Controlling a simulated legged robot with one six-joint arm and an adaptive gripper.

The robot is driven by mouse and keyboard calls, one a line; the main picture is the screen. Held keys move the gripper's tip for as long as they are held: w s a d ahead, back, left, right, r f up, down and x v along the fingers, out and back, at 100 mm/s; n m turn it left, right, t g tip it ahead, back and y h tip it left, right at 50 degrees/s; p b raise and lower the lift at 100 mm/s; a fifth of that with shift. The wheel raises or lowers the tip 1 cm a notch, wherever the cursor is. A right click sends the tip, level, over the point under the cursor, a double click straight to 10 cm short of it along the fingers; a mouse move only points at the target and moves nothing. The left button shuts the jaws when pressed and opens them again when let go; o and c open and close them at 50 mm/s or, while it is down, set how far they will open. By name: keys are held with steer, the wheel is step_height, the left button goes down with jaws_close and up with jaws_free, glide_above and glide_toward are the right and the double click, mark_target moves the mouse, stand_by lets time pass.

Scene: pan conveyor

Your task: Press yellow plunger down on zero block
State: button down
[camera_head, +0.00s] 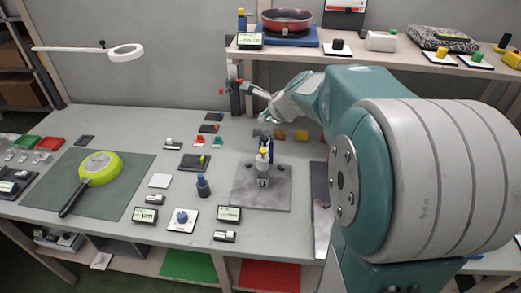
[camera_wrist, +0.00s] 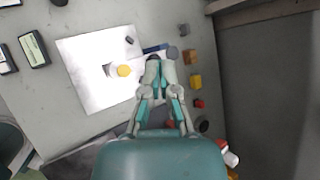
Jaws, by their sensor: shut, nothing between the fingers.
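The zero block (camera_head: 263,179) stands upright on a grey plate (camera_head: 245,194) near the middle of the bench, marked with a "0". Its yellow plunger (camera_head: 263,151) sits on top. In the wrist view the plunger is a yellow disc (camera_wrist: 124,71) at the end of the pale block (camera_wrist: 111,70), over the bright plate (camera_wrist: 88,88). My gripper (camera_head: 265,117) is shut and empty, above and behind the block in the head view. In the wrist view its fingertips (camera_wrist: 155,62) are right of the plunger, apart from it.
A dark blue-topped post (camera_head: 203,186) stands left of the plate. Small coloured blocks (camera_head: 280,133) lie behind it. A green pan (camera_head: 99,168) rests on a mat at left. A shelf (camera_head: 370,58) with a red pan (camera_head: 287,19) runs behind my arm.

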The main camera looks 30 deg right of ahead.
mark_target(265, 152)
steer(key=shift+f, duration=4.45)
steer(key=shift+d+f, duration=0.1)
steer(key=shift+f, duration=0.2)
steer(key=shift+s+f, duration=0.1)
steer(key=shift+f, duration=0.85)
steer(key=shift+s+f, duration=0.2)
steer(key=shift+f, duration=0.3)
steer(key=shift+w+r, duration=0.15)
steer(key=shift+r, duration=0.55)
steer(key=shift+w+r, duration=0.1)
steer(key=shift+r, duration=0.85)
